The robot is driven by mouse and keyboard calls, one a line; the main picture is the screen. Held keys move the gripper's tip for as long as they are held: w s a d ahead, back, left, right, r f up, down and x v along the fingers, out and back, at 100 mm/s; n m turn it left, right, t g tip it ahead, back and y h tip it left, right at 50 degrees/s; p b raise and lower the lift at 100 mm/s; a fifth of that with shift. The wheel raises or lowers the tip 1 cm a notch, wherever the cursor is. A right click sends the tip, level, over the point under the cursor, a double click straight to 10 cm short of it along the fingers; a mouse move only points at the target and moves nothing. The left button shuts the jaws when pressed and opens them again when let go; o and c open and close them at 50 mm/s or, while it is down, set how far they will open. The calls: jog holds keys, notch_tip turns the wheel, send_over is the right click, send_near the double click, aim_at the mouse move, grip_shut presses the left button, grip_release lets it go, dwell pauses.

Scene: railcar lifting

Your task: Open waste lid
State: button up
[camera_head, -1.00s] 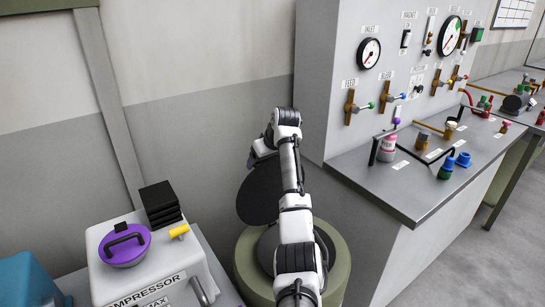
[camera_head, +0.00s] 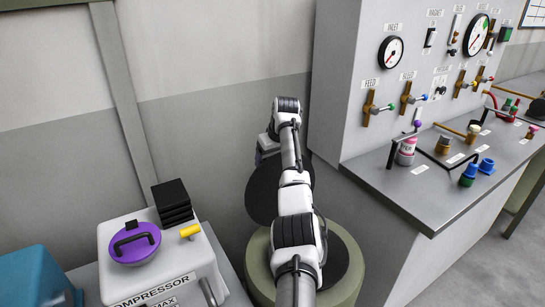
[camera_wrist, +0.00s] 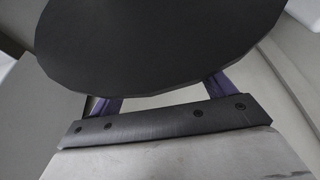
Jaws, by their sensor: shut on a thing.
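The waste bin is an olive-green round drum (camera_head: 258,262) in the head view, its dark mouth partly showing behind my arm. The lid, a dark round disc (camera_head: 262,192), stands steeply tilted above the drum's far side, off the mouth. My arm crosses in front of it. In the wrist view the disc (camera_wrist: 160,45) fills the upper middle. My gripper (camera_wrist: 164,95) is shut on the lid. Its purple fingers run behind the disc's lower edge, so the fingertips and their exact grip are hidden.
A compressor (camera_head: 160,265) with a purple cap (camera_head: 135,243) and black blocks (camera_head: 173,202) stands left of the drum. A metal counter (camera_head: 400,190) with bottles and a gauge panel (camera_head: 360,90) stands close on the right. The wall is behind the lid.

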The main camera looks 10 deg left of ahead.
jog(key=o, duration=1.3)
jog(key=shift+f, duration=0.35)
jog(key=shift+r, duration=0.1)
jog(key=b+v, duration=0.4)
jog(key=v, duration=0.9)
jog(key=shift+r, duration=0.35)
jog(key=shift+s+d, duration=0.1)
